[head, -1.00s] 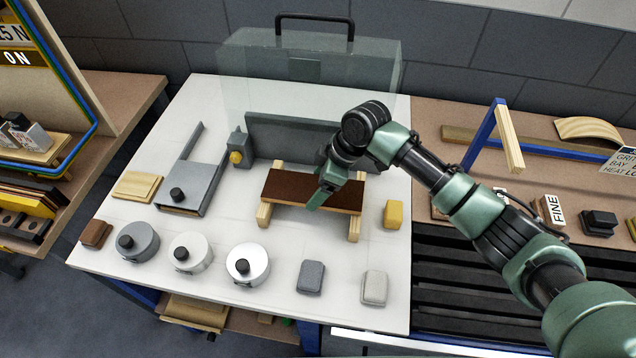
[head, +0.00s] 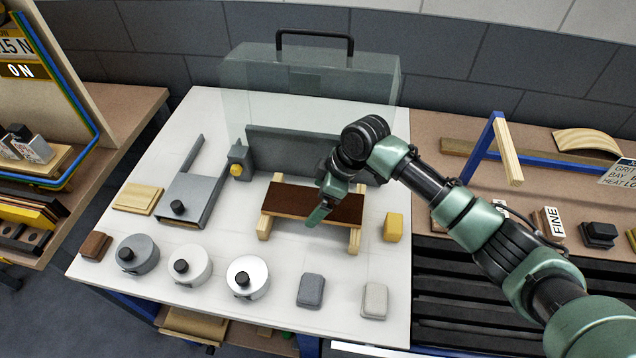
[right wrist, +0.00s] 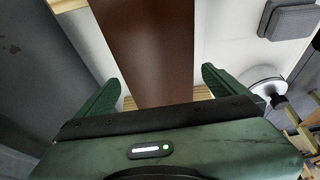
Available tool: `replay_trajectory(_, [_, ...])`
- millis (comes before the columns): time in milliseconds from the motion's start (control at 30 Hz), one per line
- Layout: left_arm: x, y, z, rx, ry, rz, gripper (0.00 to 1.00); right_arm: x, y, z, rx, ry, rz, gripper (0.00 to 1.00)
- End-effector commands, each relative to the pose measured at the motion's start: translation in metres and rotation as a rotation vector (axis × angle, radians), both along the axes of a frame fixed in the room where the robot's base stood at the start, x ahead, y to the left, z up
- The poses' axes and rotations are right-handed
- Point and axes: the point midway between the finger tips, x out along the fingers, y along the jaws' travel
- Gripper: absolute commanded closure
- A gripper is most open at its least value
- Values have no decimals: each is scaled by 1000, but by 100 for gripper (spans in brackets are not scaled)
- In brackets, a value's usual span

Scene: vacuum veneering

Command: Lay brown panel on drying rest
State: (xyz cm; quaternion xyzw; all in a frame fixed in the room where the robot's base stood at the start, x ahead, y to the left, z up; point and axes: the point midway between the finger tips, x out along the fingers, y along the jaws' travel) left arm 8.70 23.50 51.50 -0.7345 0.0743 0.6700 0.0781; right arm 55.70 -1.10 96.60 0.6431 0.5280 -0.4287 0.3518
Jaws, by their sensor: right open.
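The brown panel (head: 294,200) lies flat across the two pale wooden bars of the drying rest (head: 355,240) on the white table. It also shows in the right wrist view (right wrist: 155,50), running between the fingers. My right gripper (head: 318,214) is over the right half of the panel. In the right wrist view (right wrist: 160,95) its green fingers stand open, one on each side of the panel, with gaps between them and its edges. My left gripper is not in view.
A clear hood with a black handle (head: 315,38) stands behind the rest. Three round pots (head: 248,277), a grey block (head: 310,291), a pale block (head: 375,301) and a yellow block (head: 393,227) stand in front and to the right. A grey slide fixture (head: 190,200) is on the left.

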Motion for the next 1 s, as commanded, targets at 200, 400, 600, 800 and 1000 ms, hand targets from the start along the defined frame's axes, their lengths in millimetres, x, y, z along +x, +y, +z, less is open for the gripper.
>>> replay_trajectory(200, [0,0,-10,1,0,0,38,2,0,31,2,-8,1,0])
replay_trajectory(400, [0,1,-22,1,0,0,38,2,1,80,3,-9,1,0])
replay_trajectory(600, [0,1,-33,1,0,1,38,2,1,130,2,-8,0,0])
replay_trajectory(800, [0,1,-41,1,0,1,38,1,1,172,2,-6,0,0])
replay_trajectory(1000, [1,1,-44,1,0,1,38,1,0,194,1,-3,-1,0])
